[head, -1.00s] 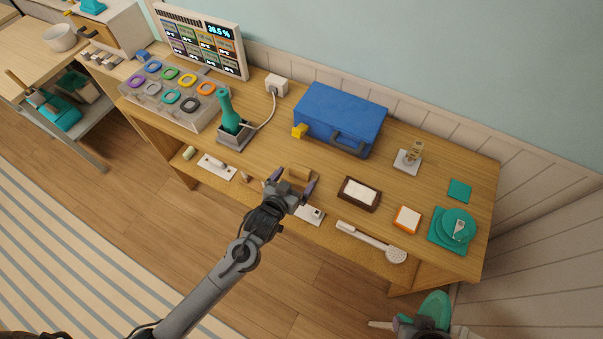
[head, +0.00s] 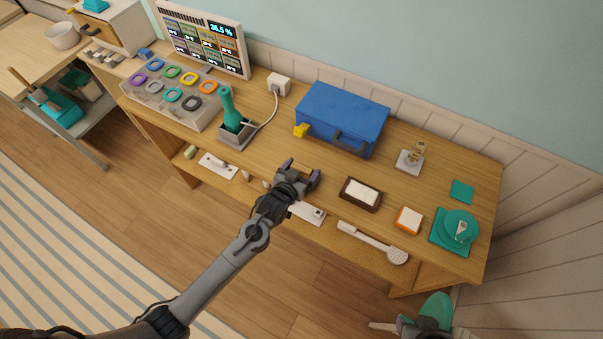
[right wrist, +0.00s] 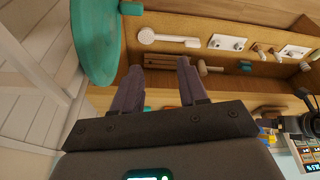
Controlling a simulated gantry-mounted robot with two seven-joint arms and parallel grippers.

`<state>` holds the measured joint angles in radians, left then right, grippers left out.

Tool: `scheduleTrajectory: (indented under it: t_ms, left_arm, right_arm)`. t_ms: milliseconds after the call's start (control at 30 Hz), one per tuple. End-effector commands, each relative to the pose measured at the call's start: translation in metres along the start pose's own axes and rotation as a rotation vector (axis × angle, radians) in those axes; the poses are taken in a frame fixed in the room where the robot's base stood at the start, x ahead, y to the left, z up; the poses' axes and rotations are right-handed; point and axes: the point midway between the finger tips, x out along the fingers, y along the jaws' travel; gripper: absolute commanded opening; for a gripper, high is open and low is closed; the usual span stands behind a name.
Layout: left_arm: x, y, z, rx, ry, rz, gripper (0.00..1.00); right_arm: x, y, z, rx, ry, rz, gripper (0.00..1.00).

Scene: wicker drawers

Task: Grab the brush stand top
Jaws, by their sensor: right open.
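I cannot tell for certain which piece is the brush stand top. A small tan stand on a white base (head: 411,160) is upright at the back right of the table, apart from both grippers. My left gripper (head: 302,168) is over the table's front edge, left of the brown framed tray. Its fingers are apart, and its hand hides what lies between and below them. My right gripper (right wrist: 158,78) is open and empty, low at the front right.
A blue case (head: 342,113) stands at the back. The brown tray (head: 361,193), orange-edged block (head: 408,219) and teal dish (head: 459,226) stand along the front right. A green stool (head: 436,310) is beside my right gripper. Small white racks (head: 218,165) sit on the lower shelf.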

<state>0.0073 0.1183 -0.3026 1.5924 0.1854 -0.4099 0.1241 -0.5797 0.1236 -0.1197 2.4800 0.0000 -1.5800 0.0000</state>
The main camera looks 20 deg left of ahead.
Motion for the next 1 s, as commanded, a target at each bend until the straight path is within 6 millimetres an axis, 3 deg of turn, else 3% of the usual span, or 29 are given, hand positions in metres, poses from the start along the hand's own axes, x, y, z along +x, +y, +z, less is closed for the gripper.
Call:
scheduleTrajectory:
  t_ms: [33, 267, 667, 933, 1000]
  left_arm:
    - [0.000, 0.000, 0.000, 0.000, 0.000, 0.000, 0.79]
    - [0.000, 0.000, 0.000, 0.000, 0.001, 0.000, 0.46]
    - [-0.003, 0.000, -0.006, 0.000, 0.002, 0.000, 0.45]
    - [-0.016, 0.000, -0.039, -0.001, 0.005, 0.000, 0.45]
    - [-0.027, 0.011, -0.042, -0.002, 0.001, 0.004, 0.45]
  right_arm:
    - [0.000, 0.000, 0.000, 0.001, 0.001, -0.001, 0.43]
    - [0.000, -0.002, -0.001, 0.006, 0.001, -0.005, 0.43]
    - [-0.001, -0.002, -0.001, 0.007, 0.002, -0.006, 0.43]
    - [-0.006, 0.000, -0.002, 0.001, 0.001, -0.001, 0.43]
    - [-0.007, 0.001, -0.002, -0.002, -0.001, 0.001, 0.43]
